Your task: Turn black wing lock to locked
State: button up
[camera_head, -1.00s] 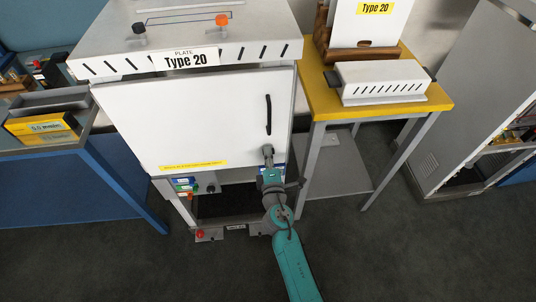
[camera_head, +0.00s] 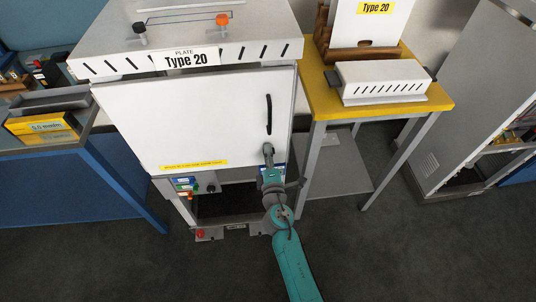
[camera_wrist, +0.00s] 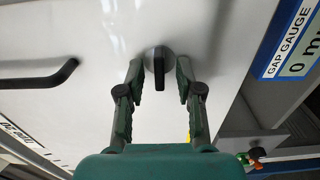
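The black wing lock (camera_wrist: 159,70) sits on a round grey base on the white door panel (camera_head: 190,120). In the wrist view its wing points up and down, across the line of the door's black handle (camera_wrist: 38,80). My gripper (camera_wrist: 159,72) is open, with one finger on each side of the wing. A gap shows between each fingertip and the wing. In the head view my gripper (camera_head: 268,150) is at the door's lower right, below the black handle (camera_head: 268,114), and hides the lock.
The cabinet top carries a black knob (camera_head: 139,28) and an orange knob (camera_head: 222,19). A yellow-edged table (camera_head: 318,103) with a white slotted box (camera_head: 382,82) stands close on the right. A blue bench (camera_head: 75,185) is on the left. Floor in front is clear.

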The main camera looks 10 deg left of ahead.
jog(key=v, duration=1.2)
dwell(0.3)
jog(key=s+d+f+m+g+h, duration=0.15)
jog(key=s+d+m, duration=0.25)
jog(key=s+d, duration=0.45)
jog(key=s+d+f+m+g, duration=0.1)
jog(key=s+d+f+m, duration=0.25)
jog(key=s+d, duration=0.5)
jog(key=s+d+r+m+h, duration=0.1)
jog(key=s+d+r+m, duration=0.2)
jog(key=s+r+m, duration=0.3)
jog(key=s+d+r+m+h, duration=0.2)
jog(key=s+r+m, duration=0.5)
jog(key=s, duration=0.8)
jog(key=shift+s+d+r+m, duration=0.25)
jog(key=shift+d+m, duration=0.2)
jog(key=shift+d, duration=0.4)
jog(key=shift+h, duration=0.25)
